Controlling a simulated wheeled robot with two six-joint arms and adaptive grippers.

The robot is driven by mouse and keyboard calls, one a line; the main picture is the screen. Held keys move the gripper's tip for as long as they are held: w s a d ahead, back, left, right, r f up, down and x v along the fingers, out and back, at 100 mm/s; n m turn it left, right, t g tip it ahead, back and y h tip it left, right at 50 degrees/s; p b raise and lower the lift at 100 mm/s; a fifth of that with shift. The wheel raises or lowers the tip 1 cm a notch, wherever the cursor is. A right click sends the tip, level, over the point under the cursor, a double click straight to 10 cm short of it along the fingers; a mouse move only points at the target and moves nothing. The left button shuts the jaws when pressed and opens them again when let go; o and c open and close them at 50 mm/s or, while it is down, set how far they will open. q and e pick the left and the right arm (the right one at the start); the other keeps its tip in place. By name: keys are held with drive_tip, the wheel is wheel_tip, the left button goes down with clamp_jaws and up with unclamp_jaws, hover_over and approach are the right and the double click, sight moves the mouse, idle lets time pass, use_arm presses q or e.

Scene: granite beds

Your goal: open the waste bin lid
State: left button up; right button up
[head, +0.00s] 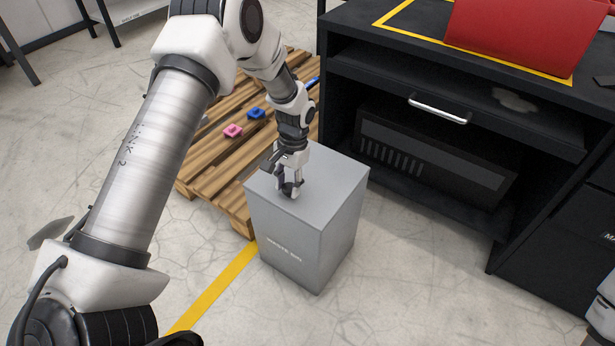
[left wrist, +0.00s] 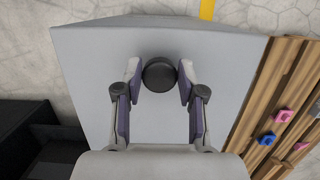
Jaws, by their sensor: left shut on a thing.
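The grey waste bin (head: 285,240), lettered on its front, stands on the floor in the middle of the head view. Its flat grey lid (head: 335,178) lies level on top, with no gap that I can see. My left gripper (head: 290,190) points down over the lid. In the left wrist view a round black knob (left wrist: 159,75) stands on the lid (left wrist: 85,70), between the fingertips of my left gripper (left wrist: 158,85), which is shut on it. The fingers mostly hide the knob in the head view. My right gripper is out of view.
A wooden pallet (head: 205,172) lies behind and left of the bin, with pink (head: 233,130) and blue (head: 256,113) pieces on it. A black workbench (head: 420,75) with a red case (head: 510,35) stands at the right. Floor in front is clear, with a yellow line (head: 220,288).

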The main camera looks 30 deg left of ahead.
use_arm(q)
drive_tip(key=shift+w+r+p, duration=0.2)
drive_tip(key=shift+r+p, duration=0.5)
drive_tip(key=shift+w+r+p, duration=0.25)
drive_tip(key=shift+r+p, duration=0.4)
drive_tip(key=shift+w+r+p, duration=0.2)
drive_tip(key=shift+r+p, duration=0.5)
drive_tip(key=w+r+p, duration=0.1)
drive_tip(key=r, duration=0.1)
drive_tip(key=w+r+p, duration=0.1)
drive_tip(key=p, duration=0.1)
drive_tip(key=shift+d+r, duration=0.1)
drive_tip(key=shift+r, duration=0.3)
drive_tip(key=shift+w+r, duration=0.1)
drive_tip(key=shift+w+d+r+p, duration=0.15)
drive_tip(key=shift+w+r+p, duration=1.2)
drive_tip(key=shift+r, duration=0.15)
